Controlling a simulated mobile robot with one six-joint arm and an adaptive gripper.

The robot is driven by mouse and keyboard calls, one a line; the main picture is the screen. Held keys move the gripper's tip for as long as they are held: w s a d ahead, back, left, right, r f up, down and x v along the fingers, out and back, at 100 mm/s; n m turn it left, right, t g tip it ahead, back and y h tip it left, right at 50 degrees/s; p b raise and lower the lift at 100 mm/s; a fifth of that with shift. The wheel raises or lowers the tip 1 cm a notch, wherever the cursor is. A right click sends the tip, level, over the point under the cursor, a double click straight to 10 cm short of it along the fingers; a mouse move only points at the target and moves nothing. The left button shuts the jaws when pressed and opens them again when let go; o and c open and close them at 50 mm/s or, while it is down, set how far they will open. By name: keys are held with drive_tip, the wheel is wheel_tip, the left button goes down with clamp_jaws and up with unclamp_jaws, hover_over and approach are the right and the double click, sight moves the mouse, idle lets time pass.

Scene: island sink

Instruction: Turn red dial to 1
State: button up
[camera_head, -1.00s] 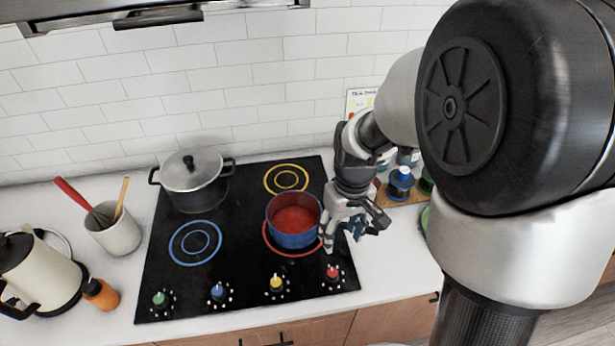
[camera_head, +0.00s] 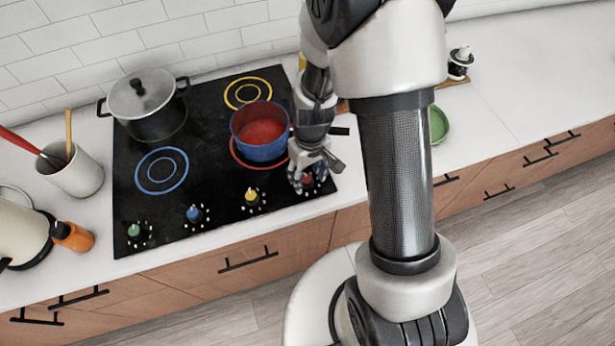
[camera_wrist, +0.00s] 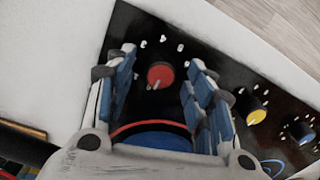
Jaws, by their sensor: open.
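The red dial (camera_wrist: 161,76) sits at the front corner of the black cooktop, with white marks around it. In the wrist view it lies between and just beyond my open fingers, and I see no contact. In the head view the red dial (camera_head: 308,179) is partly hidden by my gripper (camera_head: 311,172), which is over the cooktop's front right corner. My gripper also shows in the wrist view (camera_wrist: 160,88), its two blue-padded fingers apart with nothing between them. A blue pot with red contents (camera_head: 262,132) stands on the red ring, just behind my gripper.
The yellow dial (camera_head: 252,196), blue dial (camera_head: 194,213) and green dial (camera_head: 135,230) line the cooktop's front edge. A lidded grey pot (camera_head: 147,104) stands at the back left.

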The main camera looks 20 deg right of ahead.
drive_tip(key=shift+f, duration=0.35)
drive_tip(key=shift+c, duration=0.3)
drive_tip(key=c, duration=1)
drive_tip(key=shift+m, duration=0.4)
drive_tip(key=m+p, duration=0.1)
drive_tip(key=m, duration=0.2)
drive_tip(key=shift+s+m, duration=0.1)
drive_tip(key=shift+m, duration=0.2)
drive_tip(key=shift+m+p, duration=0.55)
drive_tip(key=shift+m, duration=1.15)
